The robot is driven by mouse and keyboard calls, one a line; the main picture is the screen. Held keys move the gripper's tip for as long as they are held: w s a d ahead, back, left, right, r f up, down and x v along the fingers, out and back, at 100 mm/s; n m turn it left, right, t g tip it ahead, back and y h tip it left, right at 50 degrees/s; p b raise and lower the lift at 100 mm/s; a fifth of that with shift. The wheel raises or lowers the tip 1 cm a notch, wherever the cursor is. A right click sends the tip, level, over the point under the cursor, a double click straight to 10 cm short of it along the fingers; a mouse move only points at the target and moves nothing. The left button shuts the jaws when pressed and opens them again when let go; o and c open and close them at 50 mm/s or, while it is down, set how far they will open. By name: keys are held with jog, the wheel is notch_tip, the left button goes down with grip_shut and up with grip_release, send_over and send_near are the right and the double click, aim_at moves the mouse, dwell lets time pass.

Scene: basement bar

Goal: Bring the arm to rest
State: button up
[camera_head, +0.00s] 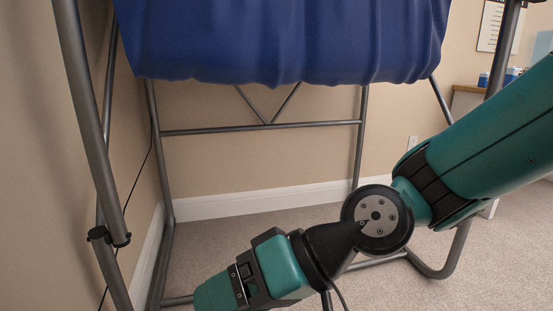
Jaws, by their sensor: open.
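My arm (490,150) is teal and black. It enters from the right edge and slants down to the left. It bends at a round black joint with a grey face (377,216), right of the centre. A forearm section (282,268) with a black bracket runs on to the bottom edge. The picture cuts the arm off there, so my gripper's fingers are out of sight. The arm appears to hold nothing in the part that shows.
A grey metal tube frame (262,127) stands ahead, with blue cloth (285,35) hanging from its top. A beige wall with a white baseboard (255,198) is behind it. Carpet (225,236) shows between the legs. A cabinet (465,100) stands at the far right.

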jog(key=s+d+r+t+h+p, duration=0.1)
jog(key=s+d+r+h+p, duration=0.1)
jog(key=d+r+h+p, duration=0.45)
jog(key=s+d+r+h+p, duration=0.1)
jog(key=s+d+r+p, duration=0.45)
jog(key=d, duration=0.85)
notch_tip(320, 180, up, 38)
jog(key=w+p, duration=0.3)
jog(key=p, duration=3.2)
jog(key=shift+a+m, duration=0.35)
jog(key=shift+m, duration=0.05)
